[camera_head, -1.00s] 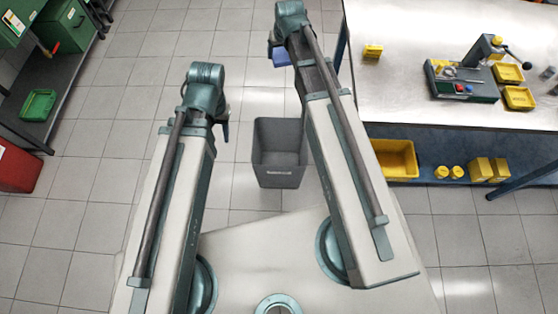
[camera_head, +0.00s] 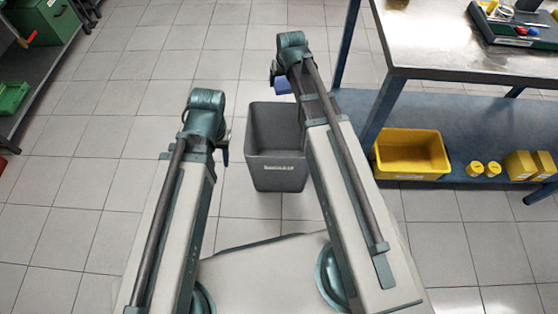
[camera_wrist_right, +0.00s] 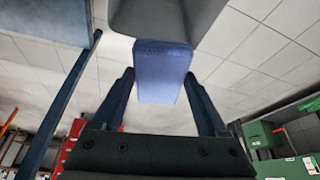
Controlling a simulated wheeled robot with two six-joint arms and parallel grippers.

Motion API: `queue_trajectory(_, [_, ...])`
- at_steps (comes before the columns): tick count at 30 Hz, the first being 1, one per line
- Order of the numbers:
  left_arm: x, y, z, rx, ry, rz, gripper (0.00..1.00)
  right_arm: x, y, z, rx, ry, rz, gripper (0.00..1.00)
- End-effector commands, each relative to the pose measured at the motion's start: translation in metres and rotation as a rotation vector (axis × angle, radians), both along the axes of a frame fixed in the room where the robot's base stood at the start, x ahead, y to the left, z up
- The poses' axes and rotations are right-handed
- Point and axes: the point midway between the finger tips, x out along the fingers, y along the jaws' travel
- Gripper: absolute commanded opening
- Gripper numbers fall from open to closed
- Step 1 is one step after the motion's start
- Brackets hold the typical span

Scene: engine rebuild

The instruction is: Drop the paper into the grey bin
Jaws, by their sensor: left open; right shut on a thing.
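The blue paper (camera_head: 282,85) is a small, block-like piece held in my right gripper (camera_head: 284,72), in the upper middle of the head view. In the right wrist view the paper (camera_wrist_right: 160,72) sits between the two fingers, which are shut on it. The grey bin (camera_head: 278,175) stands on the floor, open at the top and partly hidden by my right arm. In the right wrist view the bin (camera_wrist_right: 165,18) shows at the top, just past the paper. I cannot tell whether the paper is over its opening. My left gripper (camera_head: 223,148) is open and empty, left of the bin.
A workbench (camera_head: 450,50) with a blue lower shelf (camera_head: 470,120) stands on the right. A yellow crate (camera_head: 412,155) and several small yellow containers are on that shelf. Green bins (camera_head: 42,18) line a shelf at the left. Tiled floor (camera_head: 140,130) is clear between.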

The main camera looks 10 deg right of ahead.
Motion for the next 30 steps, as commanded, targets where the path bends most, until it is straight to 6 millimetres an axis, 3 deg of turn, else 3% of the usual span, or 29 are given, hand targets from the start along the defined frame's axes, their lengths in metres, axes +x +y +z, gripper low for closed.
queue_trajectory(1, [0.000, 0.000, -0.033, 0.000, 0.000, 0.000, 0.50, -0.001, 0.000, -0.033, -0.001, 0.000, -0.001, 0.32])
queue_trajectory(9, [0.000, 0.000, -0.115, 0.001, -0.001, -0.002, 0.50, -0.005, -0.002, -0.115, -0.001, 0.000, -0.009, 0.32])
queue_trajectory(13, [0.000, 0.000, -0.147, 0.001, -0.001, -0.003, 0.50, -0.006, -0.002, -0.147, 0.000, 0.000, -0.013, 0.32])
queue_trajectory(17, [0.000, 0.000, -0.162, 0.000, -0.002, -0.003, 0.50, -0.007, -0.002, -0.162, 0.000, 0.000, -0.015, 0.32])
queue_trajectory(30, [0.000, 0.000, -0.173, 0.001, -0.001, -0.001, 0.50, -0.007, -0.002, -0.173, 0.000, 0.000, -0.015, 0.32])
